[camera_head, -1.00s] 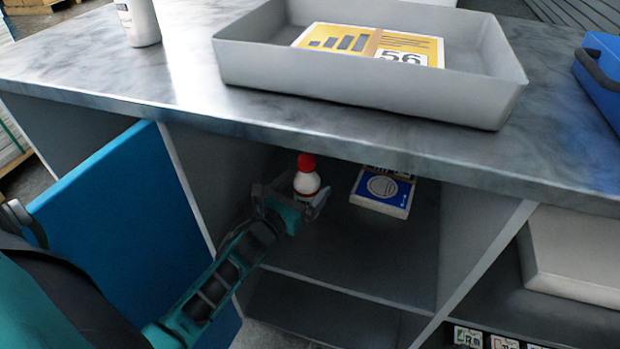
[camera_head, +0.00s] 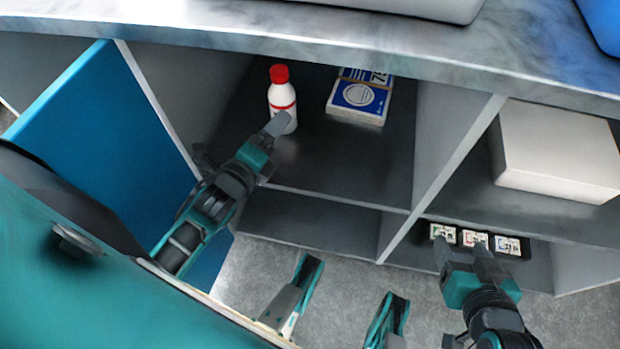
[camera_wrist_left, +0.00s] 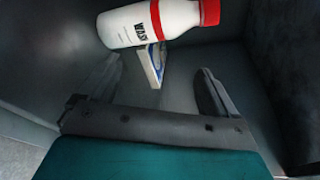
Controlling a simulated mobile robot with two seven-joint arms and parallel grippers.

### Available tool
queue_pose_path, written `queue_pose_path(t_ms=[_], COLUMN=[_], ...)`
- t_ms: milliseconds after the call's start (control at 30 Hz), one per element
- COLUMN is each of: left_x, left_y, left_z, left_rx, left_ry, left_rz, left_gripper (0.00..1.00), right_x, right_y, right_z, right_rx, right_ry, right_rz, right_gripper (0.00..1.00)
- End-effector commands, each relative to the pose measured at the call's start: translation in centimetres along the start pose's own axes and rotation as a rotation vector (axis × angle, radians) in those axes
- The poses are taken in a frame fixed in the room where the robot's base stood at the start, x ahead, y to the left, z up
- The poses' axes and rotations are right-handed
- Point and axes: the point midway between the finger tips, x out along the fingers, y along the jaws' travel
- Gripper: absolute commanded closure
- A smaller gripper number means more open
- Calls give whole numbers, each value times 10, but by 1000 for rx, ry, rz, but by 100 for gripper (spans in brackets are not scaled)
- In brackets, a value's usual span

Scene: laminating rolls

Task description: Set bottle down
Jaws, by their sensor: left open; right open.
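The white bottle (camera_head: 283,103) with a red cap and red band stands upright on the cupboard shelf (camera_head: 330,165). My left gripper (camera_head: 276,126) is open in front of it, one finger overlapping the bottle's lower part in the head view. In the left wrist view the bottle (camera_wrist_left: 160,22) lies across the top, beyond the open, empty fingers (camera_wrist_left: 158,82). I cannot tell whether a finger still touches it. My right gripper (camera_head: 461,250) is open, low at the right, in front of a row of small picture cards.
A blue and white box (camera_head: 360,98) lies right of the bottle; its edge shows in the left wrist view (camera_wrist_left: 152,64). The blue door (camera_head: 85,150) stands open at left. A divider (camera_head: 440,150) separates the right bay, with a white box (camera_head: 555,150) and several cards (camera_head: 475,238).

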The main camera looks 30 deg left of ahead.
Motion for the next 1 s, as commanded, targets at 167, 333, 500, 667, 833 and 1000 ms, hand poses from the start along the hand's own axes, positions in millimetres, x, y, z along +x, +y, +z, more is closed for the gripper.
queue_pose_path(t_ms=[167,333,500,667,833,1000], left_x=[-13,-32,-53,-66,-69,-68], left_y=[-10,-19,-27,-32,-34,-34], left_z=[-32,-69,-101,-118,-122,-121], left_rx=[-606,-1170,-1606,-1818,-1872,-1870], left_ry=[55,77,55,23,13,13], left_rz=[120,286,464,570,596,594], left_gripper=[8,8,8,8,8,8], right_x=[0,0,0,0,0,0], right_y=[0,-1,-1,-1,-1,-1], right_z=[0,1,1,1,1,0], right_rx=[0,0,0,-1,0,-1], right_ry=[-2,-2,-3,-3,-2,-2], right_rz=[-1,-2,-2,-3,-3,-3], right_gripper=[36,36,36,36,36,36])
